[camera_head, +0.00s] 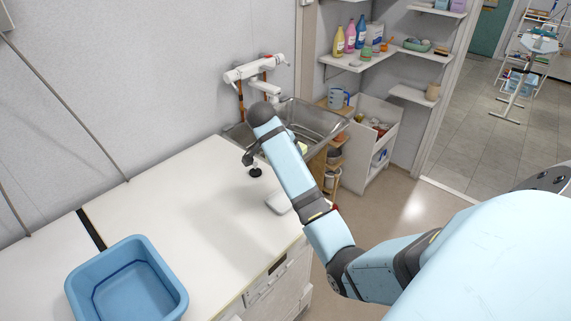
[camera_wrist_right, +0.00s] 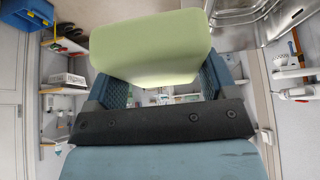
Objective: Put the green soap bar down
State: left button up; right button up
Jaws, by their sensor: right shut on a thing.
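The green soap bar (camera_wrist_right: 150,48) is pale green and fills the upper middle of the right wrist view. My right gripper (camera_wrist_right: 166,84) is shut on it, with a dark blue finger on either side. In the head view my right forearm reaches over the counter near the sink and hides most of the gripper. A small pale yellow-green patch shows beside the forearm at the sink's edge; I cannot tell if it is the same bar. My left gripper is not in view.
The steel sink (camera_head: 318,122) lies beyond the forearm under a white wall tap (camera_head: 255,68). A white object (camera_head: 278,203) on the white counter (camera_head: 190,210) is partly hidden by my arm. A blue basin (camera_head: 128,282) stands front left. The counter's middle is clear.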

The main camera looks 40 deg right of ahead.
jog(key=p, duration=0.1)
send_over(285, 201)
notch_tip(285, 201, down, 14)
notch_tip(285, 201, down, 4)
jog(key=shift+r, duration=0.1)
jog(key=shift+c, duration=0.5)
jog(key=shift+s+a, duration=0.2)
jog(key=shift+s, duration=0.05)
jog(key=o, duration=1.1)
jog(key=shift+a+f, duration=0.1)
jog(key=shift+f, duration=0.3)
jog(key=shift+w+d+f, duration=0.15)
jog(key=shift+d, duration=0.1)
jog(key=v, duration=1.2)
jog(key=shift+w+r, duration=0.15)
jog(key=shift+r, duration=0.2)
